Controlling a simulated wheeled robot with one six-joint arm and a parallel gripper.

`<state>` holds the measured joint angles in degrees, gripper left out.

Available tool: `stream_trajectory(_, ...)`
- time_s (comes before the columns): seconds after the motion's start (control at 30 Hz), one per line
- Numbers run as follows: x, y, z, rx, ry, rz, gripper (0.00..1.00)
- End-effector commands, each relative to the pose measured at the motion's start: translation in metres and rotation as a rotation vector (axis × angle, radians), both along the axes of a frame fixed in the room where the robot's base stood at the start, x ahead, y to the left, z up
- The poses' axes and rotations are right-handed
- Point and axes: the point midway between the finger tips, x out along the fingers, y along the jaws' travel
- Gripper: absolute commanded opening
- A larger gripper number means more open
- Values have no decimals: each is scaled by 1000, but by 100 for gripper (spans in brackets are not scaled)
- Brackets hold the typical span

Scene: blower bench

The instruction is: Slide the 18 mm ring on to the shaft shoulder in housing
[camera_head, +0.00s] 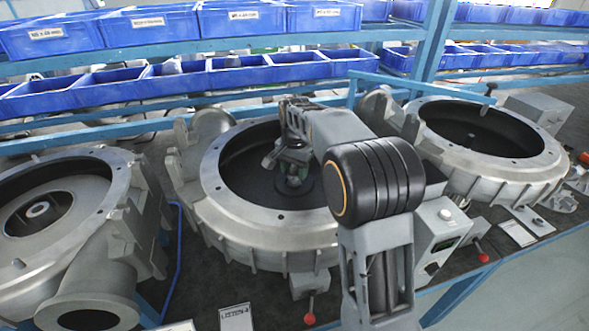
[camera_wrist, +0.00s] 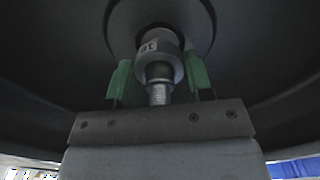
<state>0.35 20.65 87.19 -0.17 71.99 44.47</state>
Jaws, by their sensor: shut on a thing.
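In the wrist view, a grey metal ring (camera_wrist: 171,62) with a small pale label sits between the green fingertips of my gripper (camera_wrist: 158,75), which is shut on it. The label is too small to read surely. A stepped shaft (camera_wrist: 160,92) with a bright end points toward the camera, in line with the ring; the ring appears to be around it. I cannot tell whether the ring touches the shoulder, which is hidden. In the head view, my gripper (camera_head: 291,168) is down inside the middle housing (camera_head: 212,190); my arm hides part of it.
A second housing (camera_head: 120,185) stands at the left and a third (camera_head: 540,165) at the right. Blue bins (camera_head: 150,28) fill the shelves behind. A grey box with a red-knobbed lever (camera_head: 480,250) and small label cards (camera_head: 234,317) lie along the front of the bench.

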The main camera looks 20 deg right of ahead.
Motion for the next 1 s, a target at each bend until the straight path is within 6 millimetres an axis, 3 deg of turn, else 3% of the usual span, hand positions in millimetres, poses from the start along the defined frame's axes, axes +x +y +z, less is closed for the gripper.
stream_trajectory(1.0,0,0,-2,0,0,0,16)
